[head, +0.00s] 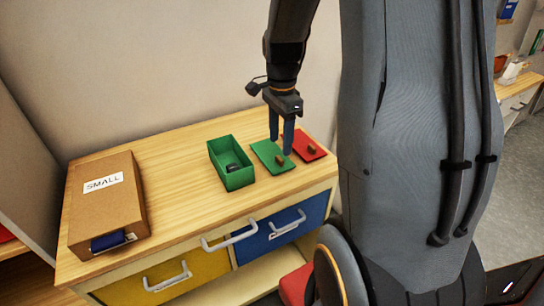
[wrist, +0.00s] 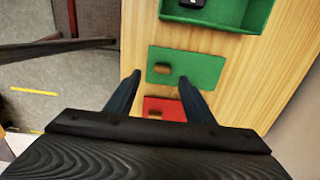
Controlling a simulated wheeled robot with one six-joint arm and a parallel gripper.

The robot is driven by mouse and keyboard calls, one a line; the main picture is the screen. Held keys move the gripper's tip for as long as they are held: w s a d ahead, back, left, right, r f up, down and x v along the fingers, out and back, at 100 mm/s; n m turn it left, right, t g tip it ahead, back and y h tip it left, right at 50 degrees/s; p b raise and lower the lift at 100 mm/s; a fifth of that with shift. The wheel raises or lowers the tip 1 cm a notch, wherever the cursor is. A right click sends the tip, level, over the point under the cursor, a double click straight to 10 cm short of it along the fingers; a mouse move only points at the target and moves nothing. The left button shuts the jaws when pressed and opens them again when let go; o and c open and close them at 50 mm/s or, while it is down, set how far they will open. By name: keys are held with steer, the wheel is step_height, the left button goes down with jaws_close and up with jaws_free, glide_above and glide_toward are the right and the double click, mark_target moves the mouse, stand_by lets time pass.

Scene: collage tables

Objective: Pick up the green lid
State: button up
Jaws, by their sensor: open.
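The green lid (head: 267,153) lies flat on the wooden cabinet top, with a small brown knob on it. It also shows in the wrist view (wrist: 200,66), with its knob left of its middle. My gripper (head: 282,153) is open and empty. In the head view its fingers hang over the lid's right part and hide some of it. In the wrist view the fingertips (wrist: 160,78) point toward the lid's near edge, one on each side of the knob. I cannot tell the exact height of the fingertips above the lid.
An open green box (head: 231,178) with a dark object inside stands left of the lid. A red lid (head: 313,146) with a brown knob lies close on the right. A cardboard box (head: 103,220) labelled SMALL stands at the left. A wall is behind.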

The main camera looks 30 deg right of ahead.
mark_target(280, 158)
steer(key=shift+w+d+f+p, duration=0.15)
steer(key=shift+f+p, duration=0.35)
steer(key=shift+f, duration=1.05)
steer(key=shift+w+a+f+p, duration=0.1)
steer(key=shift+f+p, duration=0.4)
steer(key=shift+f, duration=1)
steer(key=shift+c, duration=0.3)
steer(key=c, duration=1.1)
